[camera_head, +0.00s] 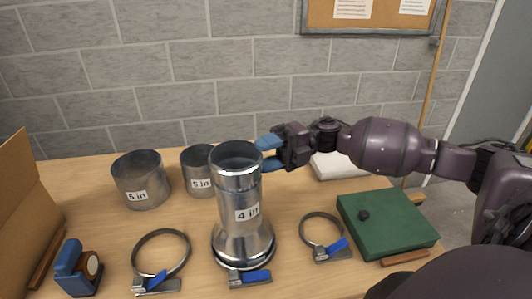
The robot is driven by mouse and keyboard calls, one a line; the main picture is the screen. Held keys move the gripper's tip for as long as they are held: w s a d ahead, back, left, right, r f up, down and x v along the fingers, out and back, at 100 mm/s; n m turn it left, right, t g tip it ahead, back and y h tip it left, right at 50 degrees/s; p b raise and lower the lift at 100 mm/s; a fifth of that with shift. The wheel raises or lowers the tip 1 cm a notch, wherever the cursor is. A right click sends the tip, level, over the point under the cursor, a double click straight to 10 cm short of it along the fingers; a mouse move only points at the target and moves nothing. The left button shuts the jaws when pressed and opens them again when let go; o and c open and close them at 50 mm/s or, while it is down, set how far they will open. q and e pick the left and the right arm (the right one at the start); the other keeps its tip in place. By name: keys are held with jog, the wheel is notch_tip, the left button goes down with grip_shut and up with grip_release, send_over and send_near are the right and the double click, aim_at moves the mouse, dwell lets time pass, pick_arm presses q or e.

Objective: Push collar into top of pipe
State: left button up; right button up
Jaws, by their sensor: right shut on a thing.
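A shiny metal pipe (240,222) with a "4 in" label stands upright on the table on a wider flared metal base. A metal collar (236,162) sits upright at the top of the pipe, its open rim facing up. From this view I cannot tell how deep it sits in the pipe. My right gripper (268,153), with blue fingertips, is shut on the right side of the collar. The inner fingertip contact is partly hidden.
A "6 in" ring (141,187) and a "5 in" ring (200,182) stand left of the pipe. Clamps with blue levers lie in front, including a left clamp (150,283) and a right clamp (333,249). A green box (385,217) lies at the right. A brick wall is behind.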

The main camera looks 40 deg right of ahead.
pick_arm(q)
jog(key=shift+f, duration=0.2)
dwell(1.0)
jog(key=shift+w+r+p, duration=0.1)
jog(key=shift+r+p, duration=0.5)
jog(key=shift+r, duration=0.35)
dwell(5.2)
jog(key=shift+f, duration=0.15)
dwell(0.5)
